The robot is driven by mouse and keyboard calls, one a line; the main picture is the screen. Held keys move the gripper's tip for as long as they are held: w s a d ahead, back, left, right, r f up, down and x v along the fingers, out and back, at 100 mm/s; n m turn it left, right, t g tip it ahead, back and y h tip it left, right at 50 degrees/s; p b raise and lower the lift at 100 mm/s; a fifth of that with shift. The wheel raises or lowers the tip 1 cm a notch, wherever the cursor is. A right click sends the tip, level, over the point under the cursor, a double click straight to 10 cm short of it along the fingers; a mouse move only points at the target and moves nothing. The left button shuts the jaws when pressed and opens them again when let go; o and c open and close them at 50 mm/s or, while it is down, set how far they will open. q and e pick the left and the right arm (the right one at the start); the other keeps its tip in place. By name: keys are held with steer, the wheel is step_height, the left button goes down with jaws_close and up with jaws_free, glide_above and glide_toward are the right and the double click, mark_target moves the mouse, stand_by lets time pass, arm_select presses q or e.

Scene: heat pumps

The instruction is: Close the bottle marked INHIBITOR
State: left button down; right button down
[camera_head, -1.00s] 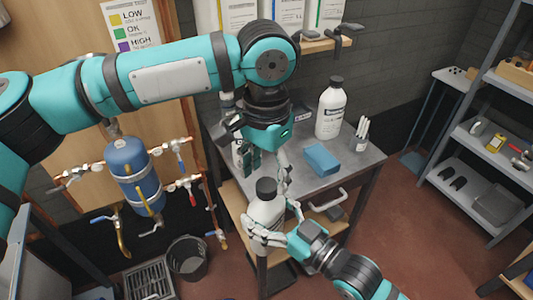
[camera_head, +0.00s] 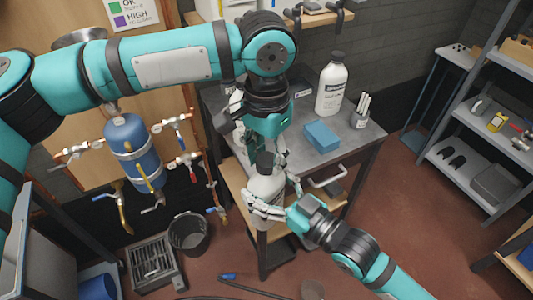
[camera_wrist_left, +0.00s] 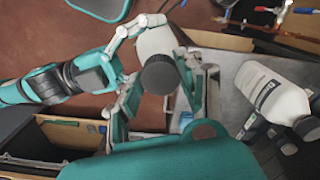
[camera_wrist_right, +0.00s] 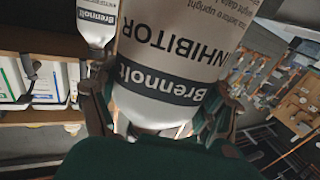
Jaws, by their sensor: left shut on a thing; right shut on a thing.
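The white bottle marked INHIBITOR (camera_head: 266,189) has a dark cap (camera_head: 266,161) at its top and is held in front of the grey table. Its label is upside down in the right wrist view (camera_wrist_right: 165,65). My right gripper (camera_head: 268,207) is shut around the bottle's body. My left gripper (camera_head: 268,156) comes down from above and is shut on the dark cap, which shows between its fingers in the left wrist view (camera_wrist_left: 160,76). The cap sits at the bottle's top; how tightly it is screwed cannot be seen.
Another white bottle (camera_head: 331,86) with a dark cap stands at the back of the grey table (camera_head: 365,142). A blue sponge-like block (camera_head: 321,136) and a cup of white sticks (camera_head: 360,117) are beside it. A dark bucket (camera_head: 188,233) stands on the floor.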

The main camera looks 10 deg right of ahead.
arm_select(q)
steer(key=m, duration=0.8)
steer(key=shift+w, duration=0.1)
steer(key=c, duration=0.7)
jaws_free()
steer(key=shift+c, duration=0.2)
step_height(320, 180, up, 12)
